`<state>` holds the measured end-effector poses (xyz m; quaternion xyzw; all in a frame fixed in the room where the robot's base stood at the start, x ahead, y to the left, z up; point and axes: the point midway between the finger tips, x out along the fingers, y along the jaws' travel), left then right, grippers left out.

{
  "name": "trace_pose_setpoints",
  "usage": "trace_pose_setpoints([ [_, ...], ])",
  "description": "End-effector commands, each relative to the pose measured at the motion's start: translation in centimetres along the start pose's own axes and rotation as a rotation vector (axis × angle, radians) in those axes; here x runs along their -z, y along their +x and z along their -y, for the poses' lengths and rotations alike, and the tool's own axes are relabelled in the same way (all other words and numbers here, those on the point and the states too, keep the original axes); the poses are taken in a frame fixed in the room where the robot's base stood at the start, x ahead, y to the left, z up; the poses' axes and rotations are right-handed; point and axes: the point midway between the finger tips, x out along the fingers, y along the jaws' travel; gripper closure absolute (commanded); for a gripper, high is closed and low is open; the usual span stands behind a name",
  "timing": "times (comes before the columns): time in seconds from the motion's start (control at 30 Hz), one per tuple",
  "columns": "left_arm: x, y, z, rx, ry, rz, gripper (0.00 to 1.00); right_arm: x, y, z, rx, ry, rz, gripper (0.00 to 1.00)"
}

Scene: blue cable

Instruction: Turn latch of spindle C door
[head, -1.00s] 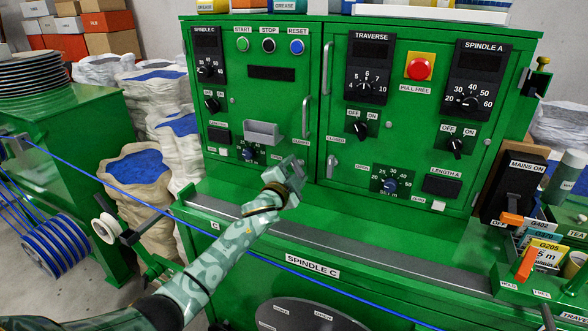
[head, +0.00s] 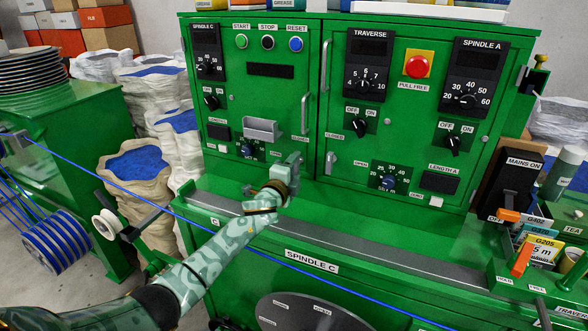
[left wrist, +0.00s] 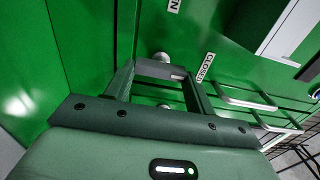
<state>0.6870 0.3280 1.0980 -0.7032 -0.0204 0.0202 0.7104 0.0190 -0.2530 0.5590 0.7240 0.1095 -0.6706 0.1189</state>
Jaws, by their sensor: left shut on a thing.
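The spindle C door (head: 262,90) is the left green panel door, and it looks shut. My left gripper (head: 292,163) is at its lower right corner, just below the small CLOSED label. In the left wrist view, the fingers of my left gripper (left wrist: 160,85) stand on either side of a grey latch bar (left wrist: 160,70) and are shut on it. A CLOSED label (left wrist: 206,67) is just right of the fingers, and part of another label shows at the top. In the head view the latch is mostly hidden by the gripper. My right gripper is not in view.
The right door has its own similar latch (head: 331,163), close to the right of my gripper. A grey tray (head: 262,129) juts from the spindle C door above the gripper. A grey ledge (head: 350,250) lies below.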

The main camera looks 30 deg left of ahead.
Motion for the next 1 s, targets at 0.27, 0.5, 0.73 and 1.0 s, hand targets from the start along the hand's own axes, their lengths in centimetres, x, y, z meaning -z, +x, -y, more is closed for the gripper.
trace_pose_setpoints([
  [0.27,0.1,0.0,-0.2,-0.003,0.007,-0.001,0.68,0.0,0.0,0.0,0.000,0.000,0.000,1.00],
  [0.5,0.1,0.0,-0.2,-0.003,0.007,-0.001,0.24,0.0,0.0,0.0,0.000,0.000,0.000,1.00],
  [0.73,0.0,0.0,-0.1,-0.001,0.005,0.000,0.24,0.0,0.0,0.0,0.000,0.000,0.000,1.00],
  [1.0,0.0,-3.5,0.1,-0.003,0.005,-0.002,0.24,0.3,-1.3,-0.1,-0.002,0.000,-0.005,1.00],
])
